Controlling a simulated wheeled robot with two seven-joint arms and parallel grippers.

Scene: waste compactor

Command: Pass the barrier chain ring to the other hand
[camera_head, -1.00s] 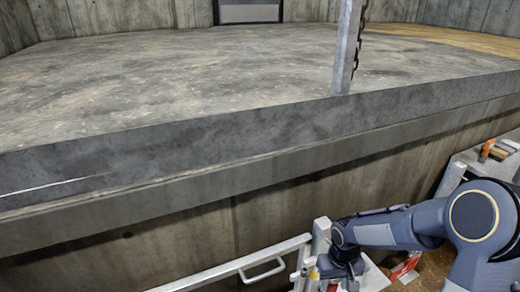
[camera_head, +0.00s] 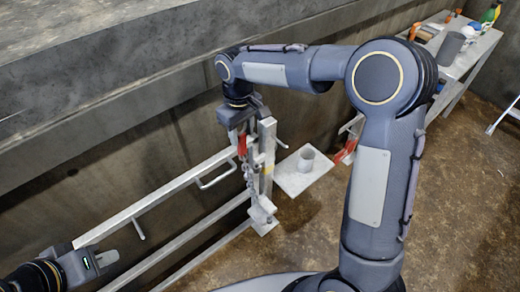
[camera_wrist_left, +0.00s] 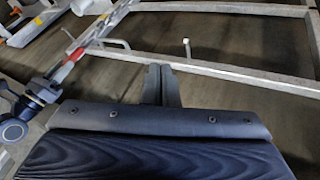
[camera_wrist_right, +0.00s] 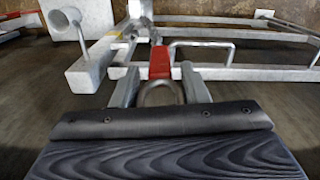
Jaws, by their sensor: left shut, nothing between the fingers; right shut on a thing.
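My right gripper (camera_head: 243,122) is shut on the ring (camera_wrist_right: 160,93) at the end of the barrier chain. In the right wrist view the metal ring sits between the fingers, with a red link (camera_wrist_right: 160,62) just beyond it. In the head view the red link (camera_head: 242,146) shows just below the right gripper, and the chain (camera_head: 250,180) hangs beside the railing post. My left gripper (camera_head: 108,258) is at the lower left, shut and empty, apart from the ring. The left wrist view shows its fingers (camera_wrist_left: 160,84) together, with the right gripper (camera_wrist_left: 40,92) and a red link (camera_wrist_left: 66,70) to the left.
A metal railing (camera_head: 165,195) with a handle runs along the concrete wall below a ledge (camera_head: 110,75). A post (camera_head: 267,160) and a plate with a cup (camera_head: 305,172) stand near the right gripper. A bench (camera_head: 470,55) with bottles and tools is at the upper right.

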